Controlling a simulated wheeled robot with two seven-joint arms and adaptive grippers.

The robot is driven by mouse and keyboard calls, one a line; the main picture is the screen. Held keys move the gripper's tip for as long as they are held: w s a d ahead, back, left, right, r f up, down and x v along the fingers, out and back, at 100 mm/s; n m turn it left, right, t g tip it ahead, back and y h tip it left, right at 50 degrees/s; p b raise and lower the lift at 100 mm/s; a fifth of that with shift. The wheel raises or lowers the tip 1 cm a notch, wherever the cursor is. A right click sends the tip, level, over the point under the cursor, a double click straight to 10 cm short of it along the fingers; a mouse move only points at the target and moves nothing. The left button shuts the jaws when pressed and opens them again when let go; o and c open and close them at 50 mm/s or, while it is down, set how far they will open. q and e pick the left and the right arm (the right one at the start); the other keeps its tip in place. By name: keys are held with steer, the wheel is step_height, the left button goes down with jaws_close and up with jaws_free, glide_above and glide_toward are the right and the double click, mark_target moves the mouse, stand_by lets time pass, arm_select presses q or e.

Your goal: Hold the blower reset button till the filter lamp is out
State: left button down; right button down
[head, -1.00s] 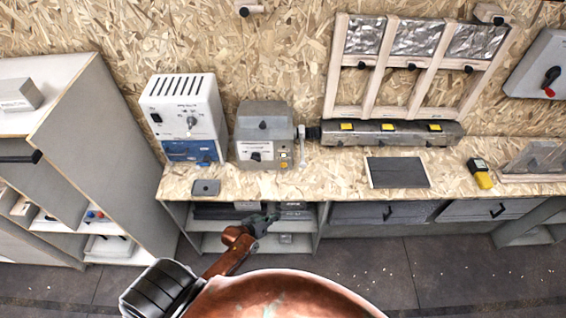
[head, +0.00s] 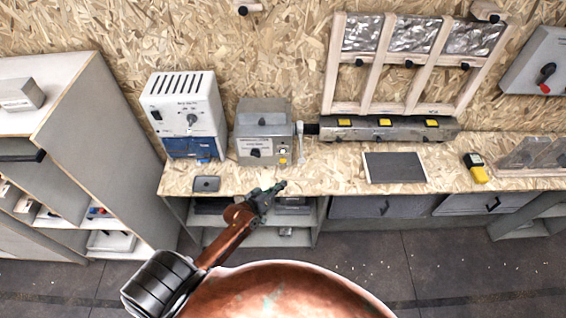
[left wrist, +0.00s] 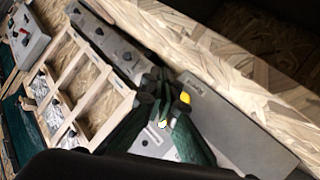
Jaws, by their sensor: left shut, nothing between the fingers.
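A grey box (head: 264,130) stands on the bench against the wall, with a dark knob and a pale label on its front. A small yellow spot (head: 282,160) shows at its lower right front; I cannot tell whether it is a lamp or a button, or whether it is lit. My left gripper (head: 281,186) is shut and empty, in front of the bench edge below the box and apart from it. My right gripper is not in view.
A white and blue unit (head: 188,118) stands left of the box. A small dark tray (head: 206,184) lies in front. To the right are a grey manifold (head: 350,133) under a wooden frame (head: 371,70), a dark mat (head: 395,168) and a yellow meter (head: 477,170).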

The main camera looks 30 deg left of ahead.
mark_target(283, 161)
arm_select(q)
steer(key=w+a+b, duration=0.1)
steer(key=w, duration=0.1)
steer(key=w+a+b, duration=0.1)
steer(key=w, duration=0.1)
steer(key=w+a+b, duration=0.1)
steer(key=w, duration=0.1)
steer(key=shift+a+f+b, duration=0.15)
steer(key=shift+a+b, duration=0.15)
steer(key=shift+a, duration=0.05)
steer(key=shift+w+a+b, duration=0.3)
steer(key=shift+w+a, duration=0.1)
steer(key=shift+w, duration=0.25)
stand_by(0.6)
steer(key=shift+w, duration=0.1)
steer(key=shift+w+a, duration=0.2)
steer(key=shift+w, duration=0.05)
steer(key=shift+w+a+b, duration=0.25)
steer(key=shift+w+b, duration=0.2)
steer(key=shift+b, duration=0.05)
stand_by(0.8)
steer(key=shift+s+r, duration=0.1)
steer(key=shift+r, duration=0.1)
stand_by(0.7)
steer(key=shift+s+d+p, duration=0.5)
steer(key=shift+s+p, duration=0.15)
steer(key=shift+s, duration=0.1)
